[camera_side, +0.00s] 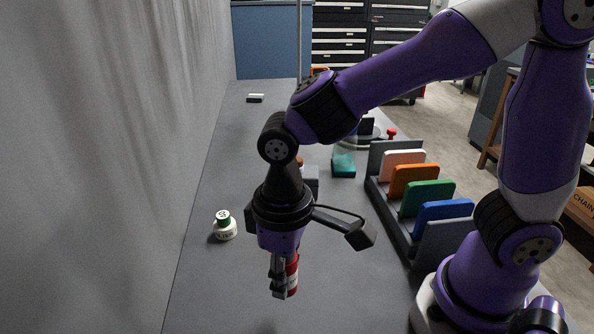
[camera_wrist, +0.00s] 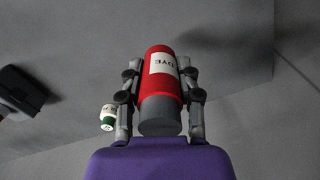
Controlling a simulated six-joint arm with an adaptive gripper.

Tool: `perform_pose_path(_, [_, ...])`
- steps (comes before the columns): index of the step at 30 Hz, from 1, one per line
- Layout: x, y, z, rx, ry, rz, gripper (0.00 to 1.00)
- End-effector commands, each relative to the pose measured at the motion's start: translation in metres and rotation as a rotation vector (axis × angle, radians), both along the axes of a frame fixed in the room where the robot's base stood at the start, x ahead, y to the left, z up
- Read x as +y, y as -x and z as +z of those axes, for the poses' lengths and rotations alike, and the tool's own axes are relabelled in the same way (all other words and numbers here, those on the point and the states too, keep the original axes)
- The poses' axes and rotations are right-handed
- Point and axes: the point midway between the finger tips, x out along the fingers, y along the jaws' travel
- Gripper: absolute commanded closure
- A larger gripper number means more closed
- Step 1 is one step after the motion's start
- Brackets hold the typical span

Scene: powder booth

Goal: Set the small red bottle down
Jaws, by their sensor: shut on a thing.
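In the side view the red bottle (camera_side: 292,272) is partly hidden by the fingers. My gripper (camera_side: 284,283) points down and is shut on the bottle over the near part of the grey table (camera_side: 230,300). I cannot tell for sure whether the bottle's bottom touches the table.
A white bottle with a green cap (camera_side: 225,226) stands to the left of my gripper. A rack (camera_side: 420,235) holding several coloured plates stands to the right. A teal item (camera_side: 343,165) lies farther back. The table around the gripper is clear.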

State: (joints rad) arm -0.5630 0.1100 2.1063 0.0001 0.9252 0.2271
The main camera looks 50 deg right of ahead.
Motion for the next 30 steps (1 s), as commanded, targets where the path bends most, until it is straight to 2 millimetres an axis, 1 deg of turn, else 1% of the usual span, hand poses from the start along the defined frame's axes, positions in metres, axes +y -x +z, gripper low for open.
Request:
perform_pose_path(1, [-0.009,-0.010,-0.009,0.005,0.003,-0.009,1.00])
perform_pose_path(3, [-0.018,-0.022,-0.017,0.004,0.001,-0.006,1.00])
perform_pose_path(6, [-0.026,-0.035,-0.026,0.003,0.001,-0.003,1.00])
perform_pose_path(9, [-0.031,-0.041,-0.031,0.001,0.000,-0.001,1.00])
perform_pose_path(11, [-0.032,-0.042,-0.036,0.003,0.001,0.002,1.00])
perform_pose_path(15, [-0.032,-0.041,-0.057,0.005,0.002,0.002,1.00])
perform_pose_path(18, [-0.032,-0.041,-0.067,0.004,0.001,0.002,1.00])
perform_pose_path(26, [-0.031,-0.042,-0.068,0.000,0.000,0.002,1.00])
perform_pose_path(30, [-0.031,-0.042,-0.071,0.001,0.000,0.001,1.00])
